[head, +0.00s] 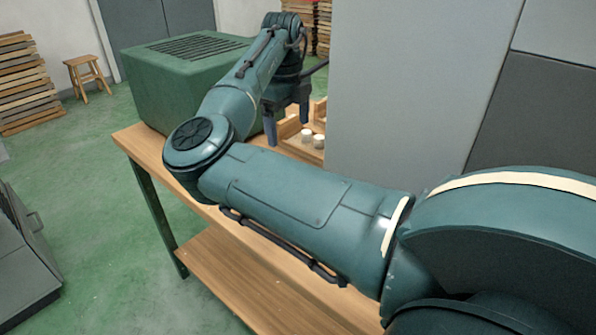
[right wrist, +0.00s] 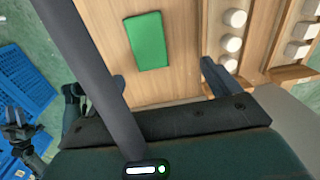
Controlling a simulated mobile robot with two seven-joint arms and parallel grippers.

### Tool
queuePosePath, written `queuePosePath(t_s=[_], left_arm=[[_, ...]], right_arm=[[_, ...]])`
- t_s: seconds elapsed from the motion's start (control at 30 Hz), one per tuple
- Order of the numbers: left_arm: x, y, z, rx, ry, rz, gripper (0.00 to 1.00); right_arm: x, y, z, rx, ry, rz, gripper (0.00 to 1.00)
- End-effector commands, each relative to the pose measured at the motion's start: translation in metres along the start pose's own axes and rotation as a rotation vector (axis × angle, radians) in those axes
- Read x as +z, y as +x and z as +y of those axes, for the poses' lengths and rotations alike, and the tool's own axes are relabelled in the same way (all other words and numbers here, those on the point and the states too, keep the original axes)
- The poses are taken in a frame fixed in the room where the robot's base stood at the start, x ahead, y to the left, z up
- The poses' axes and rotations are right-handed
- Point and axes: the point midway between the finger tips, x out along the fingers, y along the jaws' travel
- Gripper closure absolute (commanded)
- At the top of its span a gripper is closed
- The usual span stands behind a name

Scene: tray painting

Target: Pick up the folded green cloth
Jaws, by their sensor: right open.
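The folded green cloth (right wrist: 146,41) is a flat, bright green rectangle lying on the wooden tabletop (right wrist: 103,12) in the right wrist view. I do not see it in the head view, where my right arm and gripper cover part of the table. My right gripper (head: 287,126) points down over the table. In the right wrist view the right gripper (right wrist: 165,80) is open and empty, its fingers apart. The cloth lies ahead of the gap between them, nearer the left finger, with nothing on top of it.
A wooden tray (right wrist: 255,45) with several white cylinders (right wrist: 229,43) stands right of the cloth. A large green box (head: 180,75) with a slotted top stands behind my right arm. A tall grey panel (head: 400,90) bounds the right. Blue crates (right wrist: 25,85) lie on the floor.

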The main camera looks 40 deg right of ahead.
Motion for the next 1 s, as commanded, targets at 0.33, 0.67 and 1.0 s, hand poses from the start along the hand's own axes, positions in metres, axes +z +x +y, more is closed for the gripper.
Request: queuePosePath(t_s=[0.33,0.67,1.0], left_arm=[[0.002,-0.002,-0.002,-0.002,0.002,0.02,0.71],[-0.001,-0.004,-0.003,-0.007,0.009,0.042,0.71],[0.002,-0.006,-0.004,-0.012,0.014,0.058,0.71]], right_arm=[[0.004,0.022,0.018,0.069,0.047,0.003,0.11],[0.004,0.066,0.02,0.064,0.046,0.0,0.11],[0.007,0.108,0.027,0.065,0.045,0.0,0.11]])
